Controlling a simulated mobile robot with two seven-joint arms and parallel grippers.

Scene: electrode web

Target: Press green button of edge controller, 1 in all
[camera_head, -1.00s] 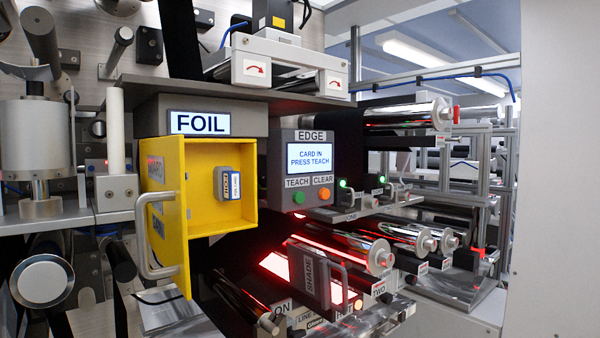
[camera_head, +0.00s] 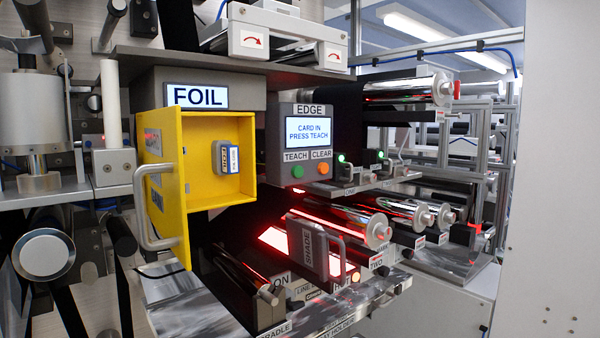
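The edge controller (camera_head: 287,150) is a grey box labelled EDGE, right of the yellow cabinet. Its screen (camera_head: 308,132) reads "CARD IN PRESS TEACH". The green button (camera_head: 297,172) sits under the TEACH label, at the lower left of the box. An orange button (camera_head: 323,169) sits beside it under the CLEAR label. Nothing covers either button. Neither of my grippers is in view.
A yellow cabinet (camera_head: 247,193) under the FOIL sign (camera_head: 197,96) stands open, its handled door (camera_head: 165,190) swung toward me. A card block (camera_head: 226,158) is inside. Below the controller are a SHADE block (camera_head: 306,247), metal rollers (camera_head: 360,225) and a red glow.

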